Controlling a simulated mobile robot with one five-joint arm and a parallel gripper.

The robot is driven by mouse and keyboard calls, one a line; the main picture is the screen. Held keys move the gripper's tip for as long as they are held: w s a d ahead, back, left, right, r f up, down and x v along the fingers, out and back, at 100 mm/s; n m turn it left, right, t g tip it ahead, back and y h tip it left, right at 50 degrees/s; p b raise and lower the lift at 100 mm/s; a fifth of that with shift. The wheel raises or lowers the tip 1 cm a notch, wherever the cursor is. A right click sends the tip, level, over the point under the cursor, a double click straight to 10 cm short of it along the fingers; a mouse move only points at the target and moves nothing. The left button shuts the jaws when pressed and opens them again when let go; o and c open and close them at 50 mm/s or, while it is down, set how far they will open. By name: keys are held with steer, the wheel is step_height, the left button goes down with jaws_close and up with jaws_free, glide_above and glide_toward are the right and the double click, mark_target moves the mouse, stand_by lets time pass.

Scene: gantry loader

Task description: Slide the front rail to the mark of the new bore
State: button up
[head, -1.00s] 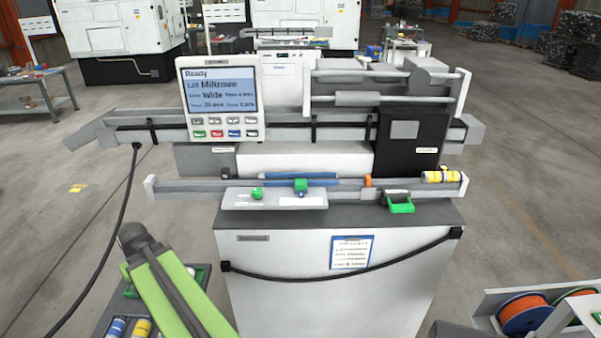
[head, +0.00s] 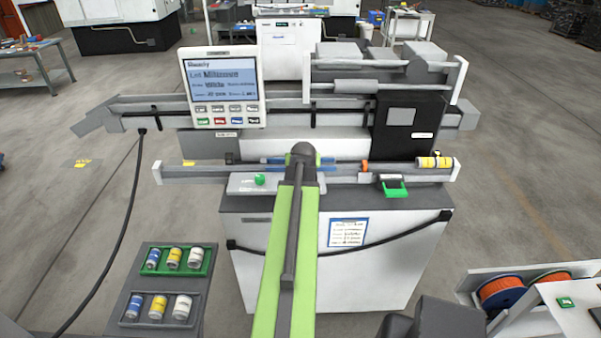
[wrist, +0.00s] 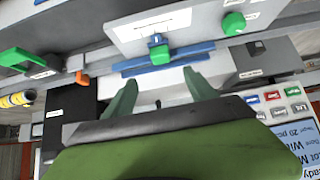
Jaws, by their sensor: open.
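The front rail (wrist: 190,50) is a blue bar with a green-topped knob (wrist: 160,52) at its middle, beside a pale plate in the wrist view. A second blue strip lies close alongside it. In the head view blue rail ends (head: 271,161) show on both sides of my arm, which hides the middle and the knob. My gripper (wrist: 160,90) is open and empty. Its two fingers point at the blue rails, apart from the knob, one to either side of it. No bore mark can be made out with certainty.
An orange piece (head: 364,167), a green handle (head: 395,188) and a yellow-and-white cylinder (head: 434,162) sit to the right along the grey beam. A green ball knob (head: 260,180) stands left on the plate. The screen (head: 222,85) rises behind. A parts tray (head: 209,262) is at lower left.

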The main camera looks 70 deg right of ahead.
steer(key=b+x, duration=0.9)
steer(key=x, duration=0.5)
steer(key=shift+w+d+f, duration=0.2)
steer(key=shift+d+f, duration=0.05)
steer(key=shift+f, duration=0.05)
steer(key=shift+c, duration=0.3)
jaws_close()
